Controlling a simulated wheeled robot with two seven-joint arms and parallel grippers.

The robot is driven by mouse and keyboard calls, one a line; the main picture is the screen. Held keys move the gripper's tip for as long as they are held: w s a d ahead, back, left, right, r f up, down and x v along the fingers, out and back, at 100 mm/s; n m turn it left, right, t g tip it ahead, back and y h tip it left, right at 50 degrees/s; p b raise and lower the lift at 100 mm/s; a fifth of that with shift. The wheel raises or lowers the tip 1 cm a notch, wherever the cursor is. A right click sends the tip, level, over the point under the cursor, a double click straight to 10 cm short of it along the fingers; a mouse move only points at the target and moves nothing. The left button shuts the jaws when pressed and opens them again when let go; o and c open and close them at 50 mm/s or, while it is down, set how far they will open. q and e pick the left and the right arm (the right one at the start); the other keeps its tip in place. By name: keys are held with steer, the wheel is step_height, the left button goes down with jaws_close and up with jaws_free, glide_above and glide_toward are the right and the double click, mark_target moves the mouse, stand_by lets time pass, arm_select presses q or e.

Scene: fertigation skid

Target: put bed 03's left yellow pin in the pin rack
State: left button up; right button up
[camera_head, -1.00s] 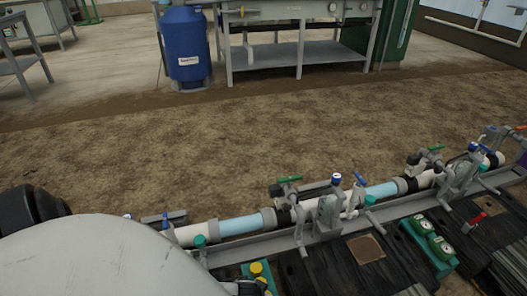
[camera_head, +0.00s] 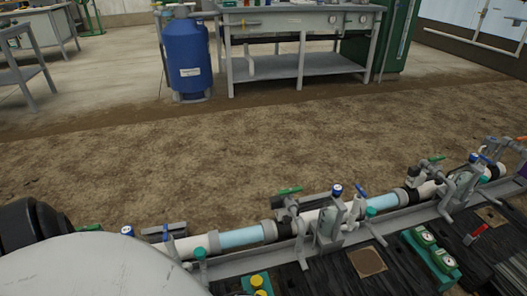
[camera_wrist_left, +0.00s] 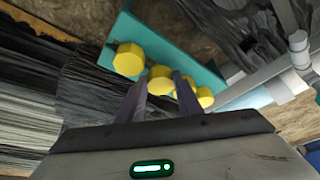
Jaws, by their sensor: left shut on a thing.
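In the left wrist view, my left gripper (camera_wrist_left: 160,88) is shut on a yellow pin (camera_wrist_left: 160,79), whose many-sided yellow head shows between the two fingertips. A teal block, seemingly the pin rack (camera_wrist_left: 205,76), lies just beyond the fingers. Another yellow head (camera_wrist_left: 129,59) is at its left end, and two more are just right of the fingers. I cannot tell whether the held pin sits in the block or above it. In the head view, yellow heads (camera_head: 257,281) show on a teal block at the bottom edge. My grippers are not discernible there.
A pipe run (camera_head: 240,237) with valves on a grey rail crosses the front. A green gauge block (camera_head: 430,250) stands to the right on dark slatted ground. A blue tank (camera_head: 187,55) and a grey bench (camera_head: 300,65) stand far back. Bare soil between is clear.

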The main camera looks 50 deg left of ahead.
arm_select(q)
steer(key=shift+f+b, duration=0.35)
steer(key=shift+f, duration=0.35)
steer(key=o, duration=1.1)
